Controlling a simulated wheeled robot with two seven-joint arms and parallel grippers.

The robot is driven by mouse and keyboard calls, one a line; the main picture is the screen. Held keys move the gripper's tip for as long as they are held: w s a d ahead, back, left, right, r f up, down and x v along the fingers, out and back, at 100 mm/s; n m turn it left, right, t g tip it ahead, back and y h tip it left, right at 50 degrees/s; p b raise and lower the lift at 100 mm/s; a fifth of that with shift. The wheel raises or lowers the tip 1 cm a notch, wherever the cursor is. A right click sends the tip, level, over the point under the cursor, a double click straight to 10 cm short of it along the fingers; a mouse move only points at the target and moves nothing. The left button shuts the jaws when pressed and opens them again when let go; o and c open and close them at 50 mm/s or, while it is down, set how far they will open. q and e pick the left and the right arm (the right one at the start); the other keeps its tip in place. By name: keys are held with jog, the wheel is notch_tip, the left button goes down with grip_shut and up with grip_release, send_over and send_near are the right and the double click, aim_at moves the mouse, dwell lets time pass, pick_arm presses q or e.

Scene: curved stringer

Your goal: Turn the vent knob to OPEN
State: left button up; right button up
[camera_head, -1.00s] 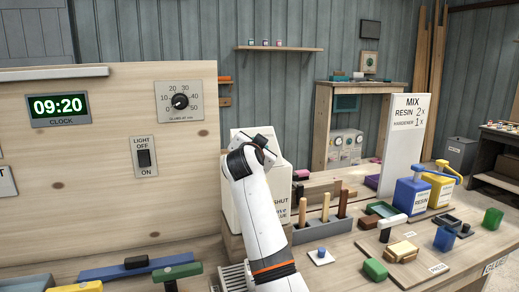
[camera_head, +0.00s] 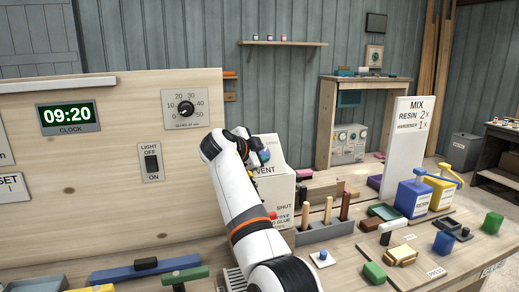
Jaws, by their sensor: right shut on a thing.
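The white vent box (camera_head: 289,180) stands on the bench right of the wooden panel. Its VENT label shows near the top and SHUT at its lower right; my right arm covers much of its front face. My right gripper (camera_head: 258,154) is at the front of this box, partly hidden behind my own wrist and forearm. It is shut on the vent knob, though the knob and fingertips are not clearly visible. The knob's pointer direction and any OPEN mark are hidden. My left gripper is not in view.
The panel holds a clock (camera_head: 69,116), a dial (camera_head: 186,109) and a light switch (camera_head: 151,163). A grey rack with wooden-handled tools (camera_head: 326,232) stands just right of my arm. Resin containers (camera_head: 412,199) and small blocks crowd the bench further right.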

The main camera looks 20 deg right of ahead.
dwell(0.4)
jog(key=o, duration=1)
jog(key=shift+d, duration=0.1)
